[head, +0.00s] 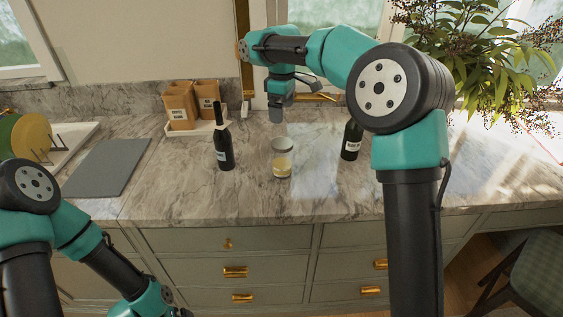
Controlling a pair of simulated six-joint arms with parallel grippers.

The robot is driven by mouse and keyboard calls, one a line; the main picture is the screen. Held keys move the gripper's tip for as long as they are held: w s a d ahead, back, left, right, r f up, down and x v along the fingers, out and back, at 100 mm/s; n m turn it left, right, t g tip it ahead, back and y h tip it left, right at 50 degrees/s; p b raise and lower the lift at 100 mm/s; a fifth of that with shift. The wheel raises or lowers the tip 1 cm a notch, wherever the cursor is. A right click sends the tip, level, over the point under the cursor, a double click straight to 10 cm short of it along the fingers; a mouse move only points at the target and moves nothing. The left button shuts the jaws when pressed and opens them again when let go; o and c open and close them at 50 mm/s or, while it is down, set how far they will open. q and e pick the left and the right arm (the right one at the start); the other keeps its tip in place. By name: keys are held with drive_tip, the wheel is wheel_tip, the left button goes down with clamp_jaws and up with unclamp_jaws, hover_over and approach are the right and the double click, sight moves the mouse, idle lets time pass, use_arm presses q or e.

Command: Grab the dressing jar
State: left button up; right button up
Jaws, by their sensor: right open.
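The dressing jar (282,163) is a small glass jar with a grey lid and pale yellow contents. It stands upright on the marble counter (190,205), between two dark bottles. My right gripper (276,114) is above and behind the jar in the picture, apart from it, and pointing down. It is open, and I see nothing held in it. My left arm is low at the left, in front of the drawers, and its gripper is out of the frame.
A dark bottle (224,148) stands left of the jar and another (351,140) stands right of it, partly behind my right arm. A grey board (108,166) lies left. Leafy branches (480,60) fill the back right.

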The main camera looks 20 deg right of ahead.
sight(282, 143)
wheel_tip(282, 143, down, 11)
drive_tip(key=shift+f, duration=0.1)
idle(0.3)
drive_tip(key=shift+w+f, duration=0.15)
drive_tip(key=shift+f, duration=2.45)
drive_tip(key=c, duration=1.1)
drive_tip(key=shift+r, duration=0.15)
